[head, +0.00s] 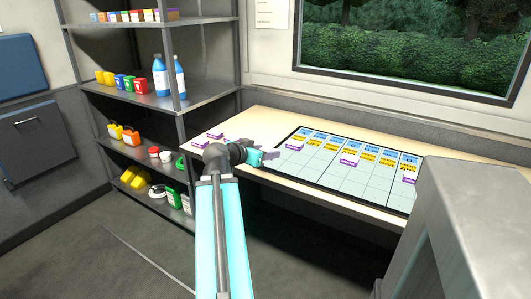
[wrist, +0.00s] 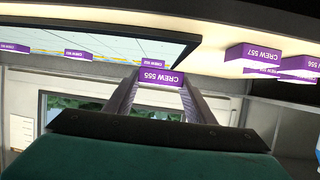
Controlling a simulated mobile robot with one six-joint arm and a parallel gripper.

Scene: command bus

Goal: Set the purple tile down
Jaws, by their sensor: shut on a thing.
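My gripper (head: 257,157) reaches over the near left edge of the board in the head view. In the wrist view, which is upside down, its two fingers (wrist: 161,80) are closed on the purple tile marked CREW 555 (wrist: 161,76). The head view hardly shows this tile. The board (head: 346,183) has a dark rim and a pale grid, with blue and yellow tiles at the top of its columns. Several purple tiles lie on it, such as one in the left column (head: 294,145) and one further right (head: 349,160). I cannot tell whether the held tile touches the board.
Other purple tiles lie on the table left of the board (head: 216,136); the wrist view shows CREW 557 (wrist: 250,57) among them. A shelf unit (head: 205,92) with bottles and cups stands at left. A grey block (head: 468,215) covers the right front. The lower board cells are mostly bare.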

